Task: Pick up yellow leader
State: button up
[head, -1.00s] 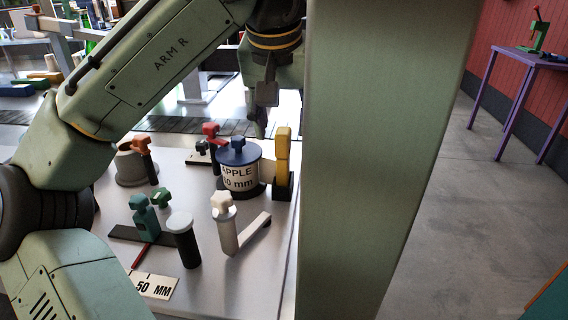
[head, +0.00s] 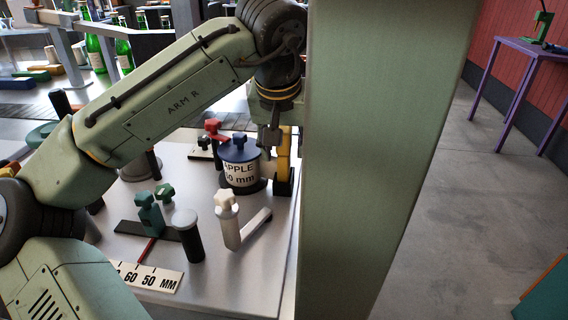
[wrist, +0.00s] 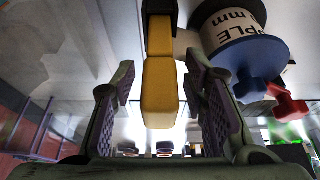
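The yellow leader (head: 284,158) is an upright blocky yellow piece in a black base (head: 284,187), near the table's right edge in the head view. In the wrist view the yellow leader (wrist: 162,92) reaches in between my two purple-padded fingers, with a visible gap on each side. My gripper (wrist: 160,82) is open around it. In the head view my gripper (head: 271,150) is at the leader's upper part and partly covers it.
A blue-capped spool marked APPLE 50 mm (head: 239,170) stands close to the left of the leader, with a red knob (head: 213,127) behind it. A white-knobbed post (head: 227,220) and a dark post (head: 187,236) stand in front.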

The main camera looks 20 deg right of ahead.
grip_shut()
dwell(0.5)
notch_tip(320, 180, up, 10)
jog(key=shift+b, duration=0.75)
